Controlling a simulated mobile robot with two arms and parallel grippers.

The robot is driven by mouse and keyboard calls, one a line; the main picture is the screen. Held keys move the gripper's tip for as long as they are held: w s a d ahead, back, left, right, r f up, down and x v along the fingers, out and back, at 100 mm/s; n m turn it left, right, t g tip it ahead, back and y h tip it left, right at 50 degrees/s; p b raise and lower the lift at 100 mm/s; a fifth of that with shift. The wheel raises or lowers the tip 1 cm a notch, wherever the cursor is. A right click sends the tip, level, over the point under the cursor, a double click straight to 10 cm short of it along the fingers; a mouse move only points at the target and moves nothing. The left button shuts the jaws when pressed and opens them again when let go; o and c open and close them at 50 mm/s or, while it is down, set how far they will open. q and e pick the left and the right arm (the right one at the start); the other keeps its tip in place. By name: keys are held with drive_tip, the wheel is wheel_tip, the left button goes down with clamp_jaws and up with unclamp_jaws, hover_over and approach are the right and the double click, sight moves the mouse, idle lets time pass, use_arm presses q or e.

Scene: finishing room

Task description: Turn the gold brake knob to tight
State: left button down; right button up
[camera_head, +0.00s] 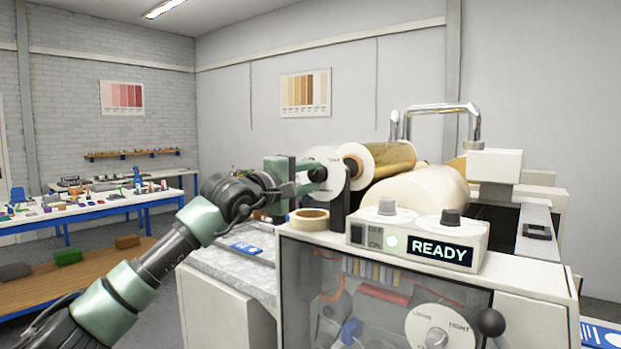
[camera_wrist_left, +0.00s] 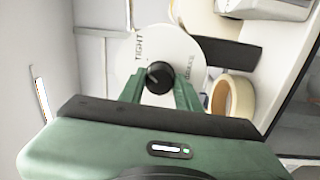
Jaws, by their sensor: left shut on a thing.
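The gold brake knob (camera_wrist_left: 160,77) is a small black knob in the middle of a white dial plate (camera_wrist_left: 176,50). The plate reads TIGHT at its left and what looks like LOOSE at its right in the wrist view. A pale pointer mark shows on the knob, but its exact direction is hard to tell. My left gripper (camera_head: 314,172) is shut on the knob, a green finger on either side. In the head view the dial plate (camera_head: 333,158) stands at the near end of the gold foil roll (camera_head: 388,157). My right gripper is not in view.
Below is another dial (camera_head: 428,322) marked LOOSE and TIGHT, behind a clear front. A tape roll (camera_head: 309,219) sits just below my gripper. Cluttered tables (camera_head: 100,213) stand far left.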

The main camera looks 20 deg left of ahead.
use_arm(q)
drive_tip(key=shift+f+m, duration=0.1)
drive_tip(key=shift+m, duration=0.8)
drive_tip(key=shift+f, duration=0.1)
drive_tip(key=c, duration=1)
unclamp_jaws()
drive_tip(key=shift+s, duration=0.1)
drive_tip(key=shift+s+a+b, duration=0.1)
drive_tip(key=shift+s+b, duration=0.2)
drive_tip(key=b+v, duration=0.2)
drive_tip(key=v, duration=0.5)
drive_tip(key=shift+b, duration=0.4)
